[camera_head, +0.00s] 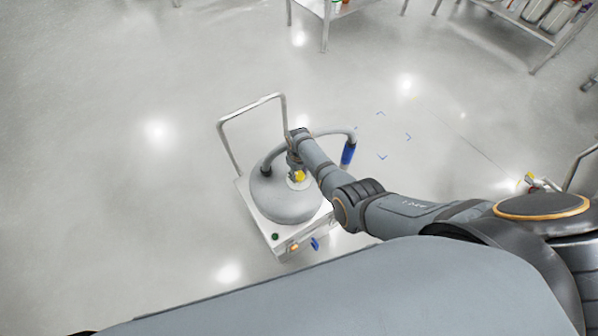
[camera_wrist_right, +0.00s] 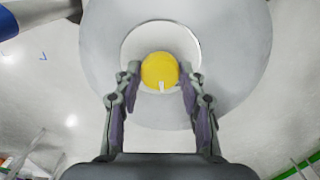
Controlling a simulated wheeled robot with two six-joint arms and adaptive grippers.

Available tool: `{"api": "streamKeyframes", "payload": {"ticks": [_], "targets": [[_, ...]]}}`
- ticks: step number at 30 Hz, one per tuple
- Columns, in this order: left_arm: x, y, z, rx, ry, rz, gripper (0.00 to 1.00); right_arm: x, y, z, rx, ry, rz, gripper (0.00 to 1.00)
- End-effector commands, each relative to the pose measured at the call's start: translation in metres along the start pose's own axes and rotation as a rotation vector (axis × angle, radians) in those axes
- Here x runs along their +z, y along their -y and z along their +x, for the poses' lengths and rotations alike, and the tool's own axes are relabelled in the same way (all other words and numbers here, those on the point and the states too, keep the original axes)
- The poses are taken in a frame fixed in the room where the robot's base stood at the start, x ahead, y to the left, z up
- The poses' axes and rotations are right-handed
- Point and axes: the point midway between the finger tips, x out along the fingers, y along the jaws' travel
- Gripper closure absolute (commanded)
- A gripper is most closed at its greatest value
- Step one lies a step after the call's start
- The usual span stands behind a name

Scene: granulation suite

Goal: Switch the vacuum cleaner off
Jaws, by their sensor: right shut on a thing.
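The vacuum cleaner (camera_head: 282,206) is a grey dome on a pale square cart with a tall metal push handle (camera_head: 250,101). A yellow round knob (camera_head: 299,176) sits on a white disc on top of the dome. In the right wrist view the yellow knob (camera_wrist_right: 158,68) has a small white mark at its lower edge, and the white disc (camera_wrist_right: 133,47) shows around it. My right gripper (camera_head: 296,168) reaches down over the dome. Its two fingers (camera_wrist_right: 160,76) are on either side of the knob, shut on it. My left gripper is not in view.
A grey hose (camera_head: 335,132) with a blue end (camera_head: 347,154) arches beside my right arm. A green button (camera_head: 275,237) and an orange part (camera_head: 294,247) are on the cart's front. Shelving (camera_head: 325,12) stands at the back. The floor left of the cart is clear.

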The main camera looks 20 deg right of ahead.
Motion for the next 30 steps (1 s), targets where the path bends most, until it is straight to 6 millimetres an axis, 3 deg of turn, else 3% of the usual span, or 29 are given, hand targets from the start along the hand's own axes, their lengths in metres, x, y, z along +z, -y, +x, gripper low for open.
{"api": "streamKeyframes", "payload": {"ticks": [15, 30], "targets": [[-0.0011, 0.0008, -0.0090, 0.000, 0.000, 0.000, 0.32, 0.0003, -0.0002, -0.0002, -0.001, 0.001, -0.399, 0.91], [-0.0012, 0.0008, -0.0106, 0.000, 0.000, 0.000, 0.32, 0.0001, -0.0001, 0.0003, -0.001, 0.000, -0.523, 0.91]]}}
